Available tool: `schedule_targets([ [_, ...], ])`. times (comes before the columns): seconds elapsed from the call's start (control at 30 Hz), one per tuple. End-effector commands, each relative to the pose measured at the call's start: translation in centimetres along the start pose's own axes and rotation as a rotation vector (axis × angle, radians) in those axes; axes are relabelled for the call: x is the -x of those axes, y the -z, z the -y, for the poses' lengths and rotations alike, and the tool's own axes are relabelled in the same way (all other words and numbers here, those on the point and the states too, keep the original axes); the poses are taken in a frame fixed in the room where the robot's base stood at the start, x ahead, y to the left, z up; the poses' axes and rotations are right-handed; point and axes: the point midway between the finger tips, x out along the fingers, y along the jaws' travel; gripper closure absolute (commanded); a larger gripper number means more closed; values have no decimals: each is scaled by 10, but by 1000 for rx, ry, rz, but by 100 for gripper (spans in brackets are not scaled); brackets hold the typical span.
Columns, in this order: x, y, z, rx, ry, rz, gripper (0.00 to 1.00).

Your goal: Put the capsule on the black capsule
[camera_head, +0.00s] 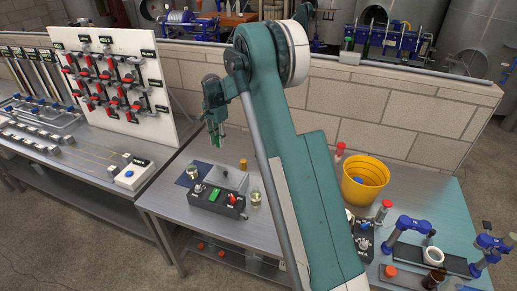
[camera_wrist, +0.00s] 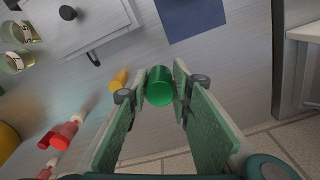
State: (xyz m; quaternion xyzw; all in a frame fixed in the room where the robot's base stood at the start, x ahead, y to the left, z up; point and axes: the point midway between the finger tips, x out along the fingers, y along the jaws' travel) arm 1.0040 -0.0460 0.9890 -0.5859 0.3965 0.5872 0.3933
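A green capsule (camera_wrist: 160,86), a short cylinder, sits between the fingertips of my gripper (camera_wrist: 163,80) in the wrist view, with a pad close against each side. In the head view my gripper (camera_head: 215,130) hangs above the back left of the right-hand table, pointing down, with green showing at its tips. The capsule and the finger pads are hard to tell apart there. I cannot pick out a black capsule for certain.
Below my gripper are a dark blue mat (camera_head: 187,178), a black control box (camera_head: 214,201) and a yellow cylinder (camera_head: 243,164). Small glass vessels (camera_wrist: 18,62) stand nearby. A yellow bucket (camera_head: 366,180) and red-topped items stand right of my arm. A brick wall runs behind.

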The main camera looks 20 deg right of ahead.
Motion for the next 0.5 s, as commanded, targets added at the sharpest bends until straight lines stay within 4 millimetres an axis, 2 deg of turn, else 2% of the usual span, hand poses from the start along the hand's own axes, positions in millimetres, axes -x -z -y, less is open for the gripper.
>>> schedule_targets([
  [0.03,3,18,-7,-4,0,0,81],
  [0.2,10,71,-29,-2,-1,0,81],
  [0.4,16,129,-58,1,-2,1,81],
  [0.5,19,152,-70,3,-3,1,81],
])
